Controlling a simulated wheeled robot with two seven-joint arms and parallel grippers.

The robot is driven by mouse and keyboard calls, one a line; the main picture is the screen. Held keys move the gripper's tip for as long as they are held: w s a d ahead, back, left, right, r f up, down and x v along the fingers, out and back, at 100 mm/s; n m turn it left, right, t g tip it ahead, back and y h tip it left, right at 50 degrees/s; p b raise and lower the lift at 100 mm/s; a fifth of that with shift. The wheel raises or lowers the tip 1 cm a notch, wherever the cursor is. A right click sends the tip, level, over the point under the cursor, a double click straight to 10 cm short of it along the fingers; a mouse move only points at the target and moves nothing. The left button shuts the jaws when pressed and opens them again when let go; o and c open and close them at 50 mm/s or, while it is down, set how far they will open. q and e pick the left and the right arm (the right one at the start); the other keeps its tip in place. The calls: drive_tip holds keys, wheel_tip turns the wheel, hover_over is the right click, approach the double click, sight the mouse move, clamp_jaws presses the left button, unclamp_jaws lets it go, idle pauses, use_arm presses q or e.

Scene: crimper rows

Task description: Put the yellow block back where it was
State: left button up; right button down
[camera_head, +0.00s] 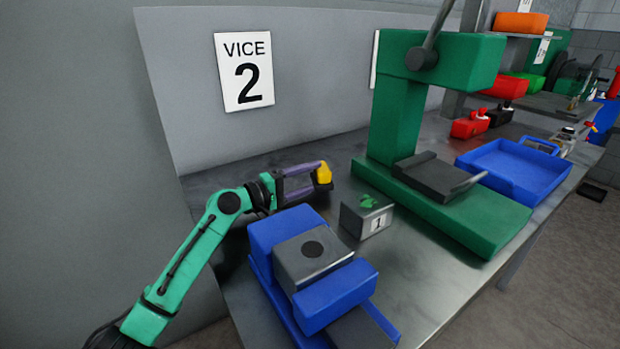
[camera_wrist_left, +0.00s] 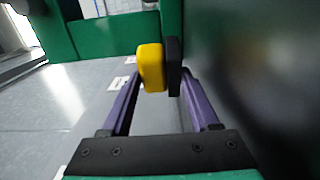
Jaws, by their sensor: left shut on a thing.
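The yellow block (camera_head: 323,172) is held at the fingertips of my left gripper (camera_head: 322,178), above the back of the metal bench. In the left wrist view the yellow block (camera_wrist_left: 151,67) sits between the two purple fingers of the left gripper (camera_wrist_left: 158,68), against a dark fingertip pad. The left gripper is shut on it. It is behind and above the blue vice (camera_head: 340,295), which has a grey block (camera_head: 312,258) with a dark round mark between its jaws. My right gripper is not in view.
A small grey box labelled 1 (camera_head: 367,217), with a green piece on top, stands right of the vice. A large green press (camera_head: 400,110) stands behind it. A blue tray (camera_head: 515,168) lies further right. A wall sign reads VICE 2 (camera_head: 244,70). Bare bench (camera_head: 420,275) shows in front of the press.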

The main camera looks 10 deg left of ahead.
use_arm(q)
drive_tip(key=shift+f, duration=0.5)
drive_tip(key=o, duration=1.3)
drive_tip(key=shift+o, duration=0.8)
drive_tip(key=shift+f, duration=0.1)
drive_tip(key=shift+f, duration=0.1)
drive_tip(key=shift+d, duration=0.1)
